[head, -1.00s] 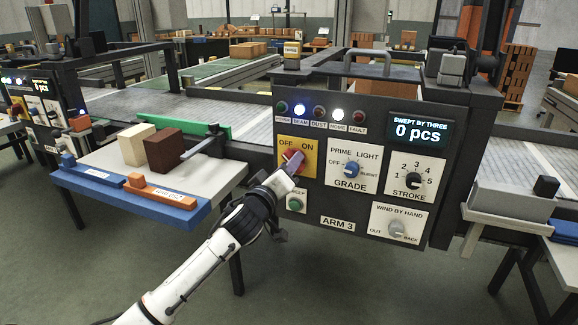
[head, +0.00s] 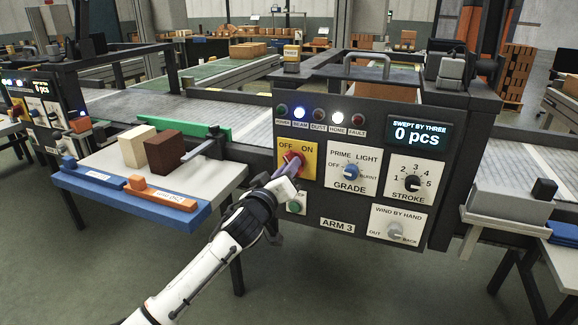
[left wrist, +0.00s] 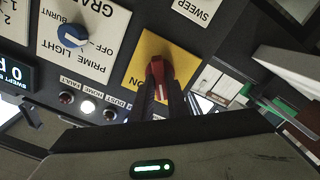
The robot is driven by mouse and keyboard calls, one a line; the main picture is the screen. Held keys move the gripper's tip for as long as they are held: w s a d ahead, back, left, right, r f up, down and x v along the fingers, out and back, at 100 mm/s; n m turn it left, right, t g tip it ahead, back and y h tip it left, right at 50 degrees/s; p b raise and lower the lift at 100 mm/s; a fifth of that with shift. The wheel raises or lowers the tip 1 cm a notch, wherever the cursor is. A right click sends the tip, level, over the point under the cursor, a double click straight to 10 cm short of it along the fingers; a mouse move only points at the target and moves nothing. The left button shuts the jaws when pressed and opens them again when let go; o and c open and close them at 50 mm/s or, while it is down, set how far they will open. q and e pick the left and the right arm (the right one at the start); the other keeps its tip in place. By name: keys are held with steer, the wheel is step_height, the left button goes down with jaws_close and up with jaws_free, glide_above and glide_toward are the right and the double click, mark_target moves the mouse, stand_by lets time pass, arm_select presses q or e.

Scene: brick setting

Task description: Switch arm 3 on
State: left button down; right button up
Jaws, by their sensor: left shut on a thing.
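The arm 3 panel (head: 318,210) faces me, with a red OFF/ON switch (head: 293,160) on a yellow plate (head: 311,158) at its upper left. My left gripper (head: 293,168) is at this switch, its fingers shut on the red handle. In the left wrist view the red switch handle (left wrist: 159,74) lies between the dark fingertips (left wrist: 162,92), on the yellow plate. The handle appears tilted in the head view; the gripper covers part of it and of the OFF side. The display (head: 419,134) reads 0 pcs. My right gripper is not in view.
A blue GRADE knob (head: 351,171), a STROKE knob (head: 412,183), a grey WIND BY HAND knob (head: 395,230) and a green button (head: 294,207) sit close by. A side table (head: 92,170) at left holds a cream and a brown block (head: 164,153). Blue and white lamps are lit.

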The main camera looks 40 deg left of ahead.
arm_select(q)
steer(key=shift+d+m+p, duration=0.1)
steer(key=shift+m+p, duration=2.65)
steer(key=shift+m, duration=5.15)
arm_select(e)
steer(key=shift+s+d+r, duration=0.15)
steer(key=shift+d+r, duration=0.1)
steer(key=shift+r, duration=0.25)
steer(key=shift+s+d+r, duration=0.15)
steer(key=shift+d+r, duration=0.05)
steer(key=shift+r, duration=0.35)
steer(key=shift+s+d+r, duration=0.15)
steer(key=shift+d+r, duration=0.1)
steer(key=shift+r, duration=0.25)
arm_select(q)
steer(key=shift+m, duration=0.3)
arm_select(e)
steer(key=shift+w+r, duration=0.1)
arm_select(q)
steer(key=c, duration=1.7)
jaws_free()
steer(key=v, duration=1)
steer(key=shift+s, duration=0.15)
